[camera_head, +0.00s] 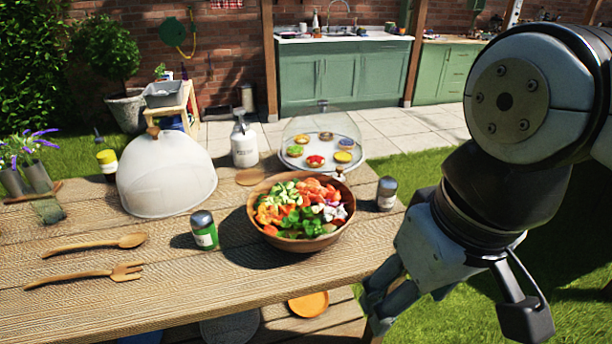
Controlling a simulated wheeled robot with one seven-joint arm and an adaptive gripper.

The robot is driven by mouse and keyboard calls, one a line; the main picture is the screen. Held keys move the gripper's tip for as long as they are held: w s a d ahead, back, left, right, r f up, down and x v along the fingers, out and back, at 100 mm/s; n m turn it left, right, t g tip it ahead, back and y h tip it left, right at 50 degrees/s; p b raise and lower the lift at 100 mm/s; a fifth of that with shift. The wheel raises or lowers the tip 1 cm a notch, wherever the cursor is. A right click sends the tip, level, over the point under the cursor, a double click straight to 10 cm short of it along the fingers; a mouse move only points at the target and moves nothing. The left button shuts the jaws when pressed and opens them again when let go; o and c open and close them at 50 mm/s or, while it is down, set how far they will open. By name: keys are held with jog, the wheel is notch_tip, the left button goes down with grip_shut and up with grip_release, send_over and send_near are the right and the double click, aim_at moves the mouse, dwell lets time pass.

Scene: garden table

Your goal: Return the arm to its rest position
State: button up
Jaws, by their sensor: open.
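My gripper (452,322) hangs at the lower right of the head view, in front of the table's right end and over the grass. Its two fingers are spread apart, and I see nothing held between them. My arm (535,110) fills the right side of the view, bent downward, and hides part of the lawn and counter behind it. The gripper is apart from the salad bowl (262,228), which stands to its left on the wooden table (190,288).
A pepper shaker (386,193) stands near the table's right end, closest to my arm. A green-labelled jar (204,230), white dome (166,178), wooden spoon (95,245), wooden fork (85,277), white bottle (243,143) and glass-covered tray (350,163) share the table. Grass (580,290) lies right.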

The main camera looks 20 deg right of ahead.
jog(key=shift+r, duration=0.1)
notch_tip(320, 180, up, 12)
jog(key=t+p, duration=0.2)
jog(key=p, duration=0.8)
jog(key=shift+d+f, duration=0.2)
